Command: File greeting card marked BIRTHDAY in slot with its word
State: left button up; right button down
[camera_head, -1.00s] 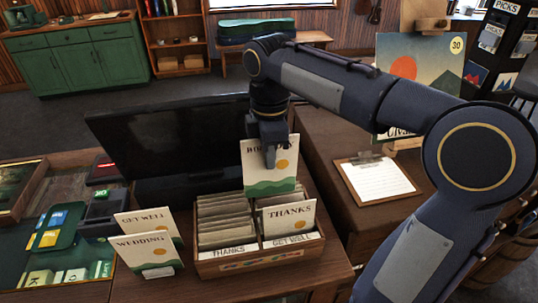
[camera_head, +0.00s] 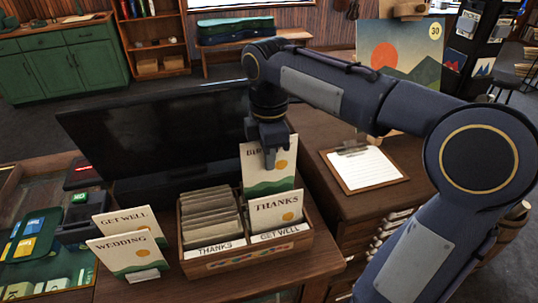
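My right gripper (camera_head: 269,156) is shut on the top of a white card (camera_head: 282,174) with an orange sun and green hills. The card's heading begins "BI"; the gripper hides the rest. The card is upright at the back of the wooden box's (camera_head: 222,263) right column; I cannot tell whether its lower edge is inside a slot. A THANKS card (camera_head: 275,211) stands in front of it, above the GET WELL label (camera_head: 279,233). The left column holds several dividers (camera_head: 209,213) behind a THANKS label (camera_head: 216,248). My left gripper is not in view.
GET WELL (camera_head: 131,218) and WEDDING (camera_head: 126,251) cards stand on the counter left of the box. A dark monitor (camera_head: 150,135) is behind it. A clipboard (camera_head: 365,168) lies on the surface to the right.

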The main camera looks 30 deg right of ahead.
aim_at(269, 187)
notch_tip(269, 187, down, 2)
jog(key=shift+f+b, duration=0.1)
jog(key=shift+b, duration=0.65)
jog(key=shift+f+b, duration=2.45)
jog(key=shift+f, duration=1.3)
jog(key=c, duration=1.6)
grip_release()
jog(key=shift+o, duration=0.2)
notch_tip(269, 187, up, 8)
jog(key=shift+p, duration=0.35)
jog(key=shift+f, duration=0.1)
